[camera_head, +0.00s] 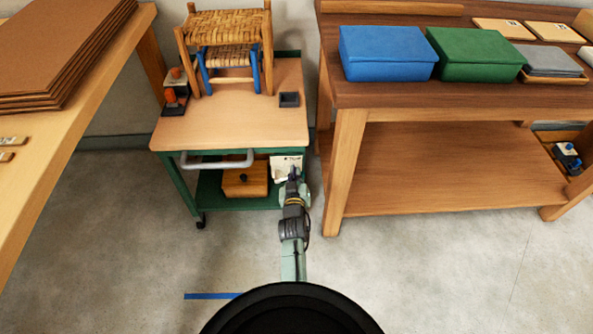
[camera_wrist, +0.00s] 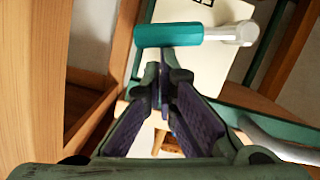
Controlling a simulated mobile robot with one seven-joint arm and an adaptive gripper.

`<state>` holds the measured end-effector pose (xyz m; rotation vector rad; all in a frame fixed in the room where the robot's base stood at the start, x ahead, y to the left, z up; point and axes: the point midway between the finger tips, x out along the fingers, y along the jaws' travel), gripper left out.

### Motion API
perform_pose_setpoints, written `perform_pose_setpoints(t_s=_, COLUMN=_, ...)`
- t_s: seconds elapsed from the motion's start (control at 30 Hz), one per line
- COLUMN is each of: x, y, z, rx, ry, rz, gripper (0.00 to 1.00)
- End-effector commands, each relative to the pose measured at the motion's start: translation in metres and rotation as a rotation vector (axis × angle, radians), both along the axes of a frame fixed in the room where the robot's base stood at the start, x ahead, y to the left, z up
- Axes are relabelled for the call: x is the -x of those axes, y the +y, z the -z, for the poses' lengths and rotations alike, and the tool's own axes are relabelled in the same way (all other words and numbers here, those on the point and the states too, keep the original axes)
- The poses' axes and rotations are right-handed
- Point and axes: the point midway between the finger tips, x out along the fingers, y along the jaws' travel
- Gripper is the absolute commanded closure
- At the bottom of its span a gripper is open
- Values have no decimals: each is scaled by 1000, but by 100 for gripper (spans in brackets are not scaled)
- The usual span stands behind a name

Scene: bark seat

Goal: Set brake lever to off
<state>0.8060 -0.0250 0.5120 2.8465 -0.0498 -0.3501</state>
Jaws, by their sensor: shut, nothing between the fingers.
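The brake lever (camera_wrist: 170,35) shows in the wrist view as a teal grip on a pale metal end, lying crosswise in front of a white plate (camera_wrist: 205,75) with dark marking. My gripper (camera_wrist: 163,82) is shut and empty, its fingertips just below the teal grip in the picture. I cannot tell whether they touch it. In the head view my gripper (camera_head: 292,172) reaches to the white plate (camera_head: 283,163) at the front right of the green trolley (camera_head: 180,185). My arm and gripper hide much of that spot, and the lever is not clear there.
The trolley's wooden top (camera_head: 235,125) carries woven-seat stools (camera_head: 225,28) and a small dark tray (camera_head: 289,99). A grey push handle (camera_head: 217,161) juts from its front. A wooden box (camera_head: 245,180) sits below. A workbench (camera_head: 345,165) stands close on the right. The floor in front is clear.

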Motion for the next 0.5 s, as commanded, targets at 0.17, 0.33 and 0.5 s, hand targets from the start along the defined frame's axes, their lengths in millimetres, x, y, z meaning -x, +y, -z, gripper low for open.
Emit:
perform_pose_setpoints(t_s=0.17, x=0, y=1, z=6, rx=5, ry=1, rz=0, gripper=100)
perform_pose_setpoints(t_s=0.33, x=0, y=2, z=8, rx=6, ry=1, rz=0, gripper=100)
perform_pose_setpoints(t_s=0.5, x=0, y=2, z=8, rx=6, ry=0, rz=0, gripper=100)
